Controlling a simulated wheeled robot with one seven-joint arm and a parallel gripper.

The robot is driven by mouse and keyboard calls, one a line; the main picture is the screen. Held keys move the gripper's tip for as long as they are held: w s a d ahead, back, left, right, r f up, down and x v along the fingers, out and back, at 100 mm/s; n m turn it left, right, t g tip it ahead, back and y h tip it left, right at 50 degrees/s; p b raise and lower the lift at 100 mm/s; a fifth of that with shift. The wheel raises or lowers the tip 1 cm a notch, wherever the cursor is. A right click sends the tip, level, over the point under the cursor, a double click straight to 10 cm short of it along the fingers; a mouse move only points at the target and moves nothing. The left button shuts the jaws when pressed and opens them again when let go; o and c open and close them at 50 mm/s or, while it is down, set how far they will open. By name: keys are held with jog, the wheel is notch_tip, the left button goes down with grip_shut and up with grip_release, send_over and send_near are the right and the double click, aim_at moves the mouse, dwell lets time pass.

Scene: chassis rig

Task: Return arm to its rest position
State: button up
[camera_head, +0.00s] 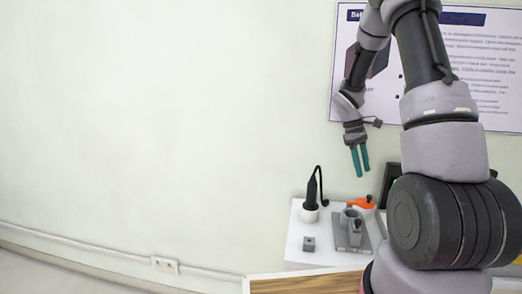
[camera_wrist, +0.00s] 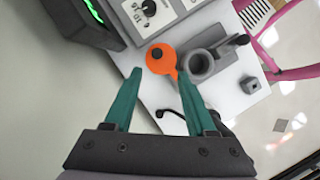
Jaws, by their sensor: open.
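My gripper (camera_head: 360,161) has teal fingers and hangs above the white table, pointing down, with the wall behind it. In the wrist view, my gripper (camera_wrist: 158,95) shows its two fingers spread apart with nothing held between them. My arm comes down from the upper right in the head view and hides part of the table's right side.
The white table (camera_head: 298,240) holds a grey fixture (camera_head: 352,231), an orange part (camera_head: 362,202), a black-handled tool in a white holder (camera_head: 311,214) and a small grey block (camera_head: 309,244). A poster (camera_head: 480,60) hangs behind. A wooden surface (camera_head: 300,285) is in front. The left is clear.

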jog(key=s+a+r+m+t+y, duration=0.1)
jog(key=s+a+r+m+t, duration=0.2)
jog(key=r, duration=0.6)
jog(key=s+a+r+m+t+y, duration=0.1)
jog(key=s+a+r+m+t, duration=0.2)
jog(key=a+r, duration=0.45)
jog(key=s+a+r+m+t+y, duration=0.1)
jog(key=s+a+r+m+t, duration=0.1)
jog(key=s+r, duration=0.3)
jog(key=s+a+r+m+t+y, duration=0.1)
jog(key=s+a+r+m+t, duration=0.1)
jog(key=s+r, duration=0.4)
jog(key=s+a+m, duration=0.1)
jog(key=s+a, duration=0.1)
jog(key=s, duration=0.2)
jog(key=shift+y, duration=0.3)
